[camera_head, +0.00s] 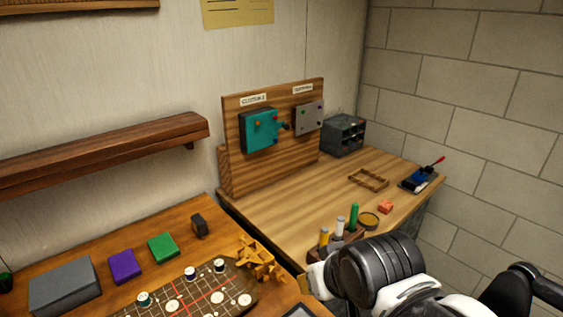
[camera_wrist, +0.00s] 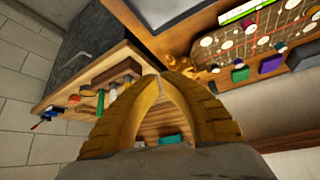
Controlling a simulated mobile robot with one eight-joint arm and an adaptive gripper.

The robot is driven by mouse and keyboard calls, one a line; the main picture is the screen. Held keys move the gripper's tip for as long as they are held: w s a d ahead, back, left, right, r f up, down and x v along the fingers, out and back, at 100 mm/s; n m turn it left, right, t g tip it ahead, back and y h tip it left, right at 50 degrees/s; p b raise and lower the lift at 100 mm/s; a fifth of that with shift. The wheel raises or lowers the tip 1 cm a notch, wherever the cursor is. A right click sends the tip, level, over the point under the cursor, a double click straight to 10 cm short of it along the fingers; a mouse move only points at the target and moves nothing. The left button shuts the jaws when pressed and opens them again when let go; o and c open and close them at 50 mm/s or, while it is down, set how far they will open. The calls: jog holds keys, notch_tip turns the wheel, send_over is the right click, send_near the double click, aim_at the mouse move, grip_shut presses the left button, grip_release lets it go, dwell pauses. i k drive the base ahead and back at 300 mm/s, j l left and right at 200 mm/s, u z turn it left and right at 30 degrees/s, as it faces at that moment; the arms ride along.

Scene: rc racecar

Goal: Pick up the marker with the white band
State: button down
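Upright markers stand in a dark holder near the front edge of the right bench in the head view: a yellow-orange one (camera_head: 324,237), a pale whitish one (camera_head: 339,228) and a green one (camera_head: 354,216). The pale one is the only one showing white; a band is too small to make out. In the wrist view, the green marker (camera_wrist: 113,93) and the pale marker (camera_wrist: 101,99) show left of my gripper (camera_wrist: 158,81). Its yellow fingers meet at the tips, with nothing between them, apart from the markers. My arm covers part of the holder in the head view.
A round brass-rimmed dish (camera_head: 368,220), a red block (camera_head: 386,207) and a wooden frame (camera_head: 368,180) lie near the markers. A backboard (camera_head: 232,170) with a teal box (camera_head: 259,130) stands behind. A game board (camera_head: 170,290) lies on the left table. The bench middle is clear.

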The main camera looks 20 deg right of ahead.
aim_at(340, 220)
jog(key=i+l+u, duration=0.1)
jog(key=l+u, duration=0.3)
jog(key=l, duration=0.55)
jog(key=l+u, duration=0.35)
jog(key=l, duration=0.6)
